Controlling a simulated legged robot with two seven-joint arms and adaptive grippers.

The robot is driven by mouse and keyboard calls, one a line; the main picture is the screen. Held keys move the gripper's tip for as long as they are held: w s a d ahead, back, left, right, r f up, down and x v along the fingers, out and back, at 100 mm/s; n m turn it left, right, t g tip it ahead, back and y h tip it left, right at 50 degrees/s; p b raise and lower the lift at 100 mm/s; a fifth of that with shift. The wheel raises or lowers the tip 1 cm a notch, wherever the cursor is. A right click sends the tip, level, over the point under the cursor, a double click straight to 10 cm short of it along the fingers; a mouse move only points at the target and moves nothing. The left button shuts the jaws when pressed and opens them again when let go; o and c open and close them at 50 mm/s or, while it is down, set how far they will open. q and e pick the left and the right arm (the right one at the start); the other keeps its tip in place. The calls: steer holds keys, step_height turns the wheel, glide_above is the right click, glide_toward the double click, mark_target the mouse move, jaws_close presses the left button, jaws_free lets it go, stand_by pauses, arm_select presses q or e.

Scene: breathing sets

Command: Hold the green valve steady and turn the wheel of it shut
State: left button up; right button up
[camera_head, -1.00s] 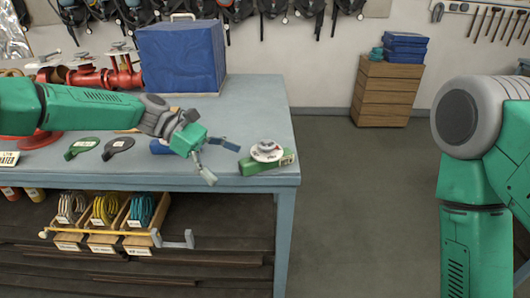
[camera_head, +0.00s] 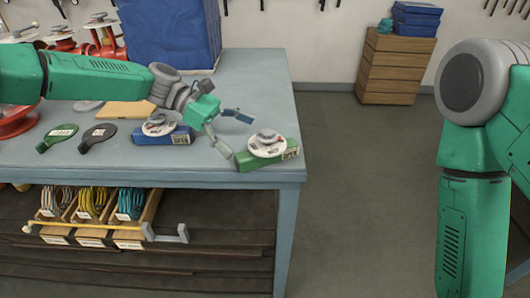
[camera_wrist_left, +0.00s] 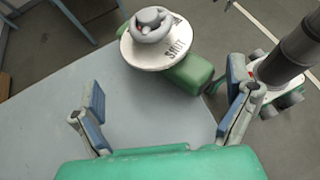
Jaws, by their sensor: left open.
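The green valve (camera_head: 268,153) sits near the front right corner of the workbench. It has a green block body with a white disc and a grey wheel (camera_head: 267,136) on top. In the left wrist view the valve (camera_wrist_left: 190,73) is at the top centre, its wheel (camera_wrist_left: 151,24) uppermost, lying beyond the fingertips. My left gripper (camera_head: 232,134) is open and empty, just left of the valve, its fingers spread toward it; it shows in the left wrist view too (camera_wrist_left: 165,105). My right gripper is out of view; only my right arm shows at the right.
A similar blue valve (camera_head: 161,131) stands left of my left gripper. Green and black paddle-shaped tags (camera_head: 98,136) lie further left. A blue box (camera_head: 170,35) stands at the back of the workbench (camera_head: 250,80). Bins of coiled hoses (camera_head: 92,204) sit below. Floor is free to the right.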

mark_target(263, 147)
arm_select(q)
steer(key=shift+x, duration=3.1)
steer(key=shift+w+f, duration=0.1)
steer(key=shift+w, duration=0.05)
